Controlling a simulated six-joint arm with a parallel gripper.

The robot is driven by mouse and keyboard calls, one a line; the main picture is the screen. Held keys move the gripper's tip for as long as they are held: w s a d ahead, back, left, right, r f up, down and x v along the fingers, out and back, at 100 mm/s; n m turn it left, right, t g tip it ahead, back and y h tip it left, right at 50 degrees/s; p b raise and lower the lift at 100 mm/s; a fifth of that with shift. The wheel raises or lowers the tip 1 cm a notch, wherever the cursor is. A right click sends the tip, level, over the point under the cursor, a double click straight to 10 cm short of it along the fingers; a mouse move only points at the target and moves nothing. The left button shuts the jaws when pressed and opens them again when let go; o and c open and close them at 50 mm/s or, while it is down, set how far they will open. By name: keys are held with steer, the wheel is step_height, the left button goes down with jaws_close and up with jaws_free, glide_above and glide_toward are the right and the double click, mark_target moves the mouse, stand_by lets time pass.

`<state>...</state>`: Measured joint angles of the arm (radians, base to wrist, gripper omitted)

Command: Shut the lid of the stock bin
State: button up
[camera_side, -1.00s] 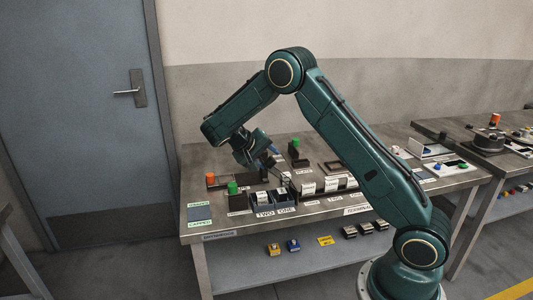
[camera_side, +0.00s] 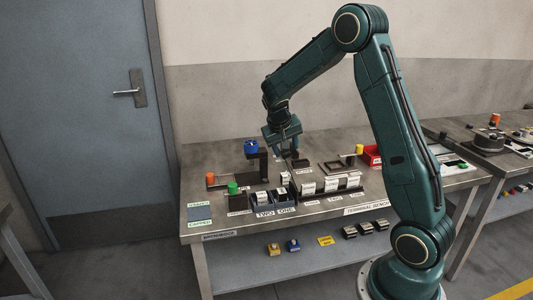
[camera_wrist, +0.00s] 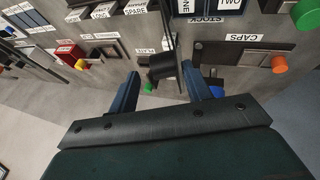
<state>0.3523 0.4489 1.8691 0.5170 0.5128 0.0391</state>
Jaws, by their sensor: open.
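The stock bin (camera_side: 282,206) has blue compartments labelled ONE and TWO near the front of the bench. In the wrist view its blue compartments (camera_wrist: 228,6) are at the top, cut off by the frame, beside the STOCK label. I cannot clearly make out its lid or the lid's angle. My gripper (camera_side: 287,150) is above the bench, behind the bin, pointing down. In the wrist view my gripper's two blue fingers (camera_wrist: 160,72) are apart. A dark block shows between them, with a thin dark upright piece above it; I cannot tell whether they touch.
A CAPS holder with an orange knob (camera_side: 210,177) lies left of the bin, near a green knob (camera_side: 232,187). A blue part (camera_side: 251,147) sits by a dark upright. White labelled blocks (camera_side: 331,185) stand right. A red box (camera_side: 371,155) is farther back.

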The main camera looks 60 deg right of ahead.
steer(key=shift+s+d+m+t+y, duration=0.6)
steer(key=shift+s+d+t+y, duration=1.25)
steer(key=shift+s+d, duration=1.05)
steer(key=v, duration=1.3)
steer(key=s+a+r+n, duration=0.1)
steer(key=a+n, duration=0.1)
steer(key=a, duration=0.8)
steer(key=s+a+r+n, duration=0.1)
steer(key=a+r+n, duration=0.1)
steer(key=a, duration=0.9)
steer(key=shift+s+r+n+y, duration=0.3)
steer(key=shift+n+y, duration=0.15)
steer(key=shift+n, duration=0.15)
steer(key=shift+a+t, duration=0.1)
steer(key=shift+t, duration=0.15)
steer(key=shift+c, duration=0.4)
